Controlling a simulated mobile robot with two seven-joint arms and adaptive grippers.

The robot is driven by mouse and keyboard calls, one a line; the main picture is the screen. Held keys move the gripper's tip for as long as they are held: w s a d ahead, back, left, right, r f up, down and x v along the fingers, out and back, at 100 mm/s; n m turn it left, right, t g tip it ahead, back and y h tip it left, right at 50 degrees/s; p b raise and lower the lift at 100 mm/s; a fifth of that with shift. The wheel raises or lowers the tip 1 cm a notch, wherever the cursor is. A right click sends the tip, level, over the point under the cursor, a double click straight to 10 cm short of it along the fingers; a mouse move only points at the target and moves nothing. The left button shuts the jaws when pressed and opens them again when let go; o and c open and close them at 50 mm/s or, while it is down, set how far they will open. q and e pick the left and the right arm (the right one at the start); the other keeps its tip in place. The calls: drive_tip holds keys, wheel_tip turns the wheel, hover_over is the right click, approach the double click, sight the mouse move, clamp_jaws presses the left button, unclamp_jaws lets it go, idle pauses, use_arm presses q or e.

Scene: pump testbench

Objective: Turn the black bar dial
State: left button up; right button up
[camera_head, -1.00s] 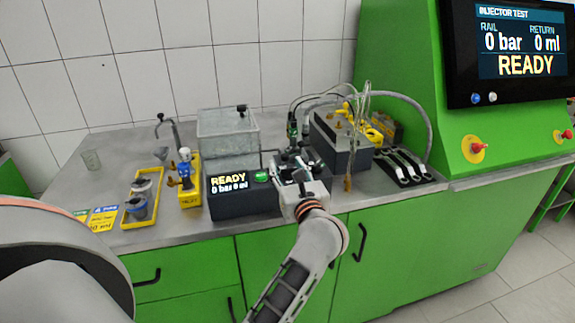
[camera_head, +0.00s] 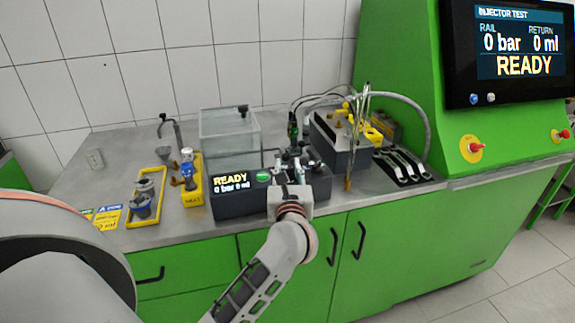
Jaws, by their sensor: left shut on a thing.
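The dark test box (camera_head: 232,203) stands at the front of the bench. Its display reads "READY" and "0 bar 0 ml", with a green button (camera_head: 263,177) beside it. My left gripper (camera_head: 287,165) is at the right part of this box, its fingers pointing away from me. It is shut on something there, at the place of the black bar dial. The dial itself is hidden behind the gripper and wrist, so I cannot see its angle. My right gripper is not in view.
A clear tank (camera_head: 228,135) stands behind the box. A yellow stand with a blue-and-white part (camera_head: 190,182) and a yellow tray (camera_head: 145,208) are to the left. A grey block with hoses (camera_head: 345,150) and several wrenches (camera_head: 403,167) are to the right.

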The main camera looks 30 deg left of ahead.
use_arm(q)
drive_tip(key=m+t+h+p, duration=0.1)
drive_tip(key=m+t+h, duration=0.1)
drive_tip(key=m+h, duration=0.1)
drive_tip(key=shift+a+h, duration=0.1)
drive_tip(key=shift+h, duration=0.6)
drive_tip(key=shift+m+t+h, duration=0.7)
drive_tip(key=shift+m+h, duration=0.8)
drive_tip(key=shift+h, duration=1)
drive_tip(key=o, duration=1.1)
drive_tip(key=shift+w, duration=0.1)
drive_tip(key=s, duration=0.8)
drive_tip(key=s+d, duration=0.1)
drive_tip(key=s, duration=0.3)
drive_tip(key=shift+m, duration=0.3)
